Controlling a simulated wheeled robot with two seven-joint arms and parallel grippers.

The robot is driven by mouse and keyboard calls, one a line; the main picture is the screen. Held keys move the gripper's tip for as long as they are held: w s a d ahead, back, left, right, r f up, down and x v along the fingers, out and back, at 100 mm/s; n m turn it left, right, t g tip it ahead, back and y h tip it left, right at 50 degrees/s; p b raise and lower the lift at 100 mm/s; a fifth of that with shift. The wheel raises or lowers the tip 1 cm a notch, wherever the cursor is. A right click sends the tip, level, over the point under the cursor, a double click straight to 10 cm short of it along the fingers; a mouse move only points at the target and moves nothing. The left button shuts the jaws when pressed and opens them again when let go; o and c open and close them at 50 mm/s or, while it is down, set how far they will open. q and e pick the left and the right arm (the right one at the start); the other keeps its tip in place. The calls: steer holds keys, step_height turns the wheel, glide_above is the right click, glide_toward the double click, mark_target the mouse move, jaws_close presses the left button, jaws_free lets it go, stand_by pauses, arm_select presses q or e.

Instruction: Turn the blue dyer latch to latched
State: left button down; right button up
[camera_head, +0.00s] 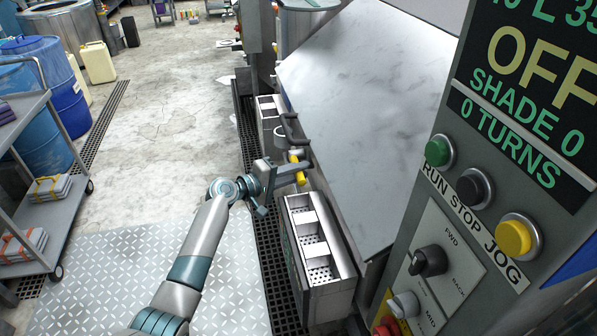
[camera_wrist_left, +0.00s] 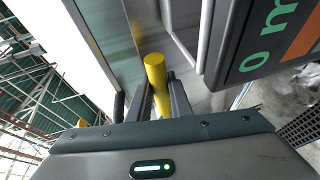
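The latch shows as a yellow handle (camera_head: 299,177) on the grey dyer's front, just left of the big pale marble-like panel. My left gripper (camera_head: 290,172) reaches it from the left, and part of the yellow handle shows above and below the fingers. In the left wrist view the yellow bar (camera_wrist_left: 156,75) stands between my two dark fingers (camera_wrist_left: 161,100), very close to both. I cannot tell whether they press on it. The handle's pivot and any latch markings are hidden. My right gripper is in neither view.
A control post with buttons (camera_head: 513,237) and an "OFF" display stands close at the right. A perforated steel trough (camera_head: 322,262) sits below the latch. A shelf cart (camera_head: 45,210) and blue barrels (camera_head: 62,90) stand at the left. The floor between is clear.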

mark_target(297, 159)
arm_select(q)
steer(key=shift+r+p, duration=0.35)
steer(key=shift+p, duration=0.4)
steer(key=r+n+g+p, duration=0.1)
steer(key=p, duration=0.2)
steer(key=r+n+g+p, duration=0.1)
steer(key=n+p, duration=0.1)
steer(key=p, duration=0.1)
steer(key=shift+w+a+r, duration=0.1)
steer(key=shift+w+r, duration=0.2)
steer(key=shift+r, duration=0.05)
steer(key=shift+w+r+n+g+p, duration=0.15)
steer(key=shift+n+g+p, duration=0.15)
steer(key=shift+n+p, duration=0.2)
steer(key=shift+a, duration=0.1)
steer(key=c, duration=1.8)
jaws_free()
steer(key=shift+o, duration=0.9)
steer(key=shift+r, duration=0.1)
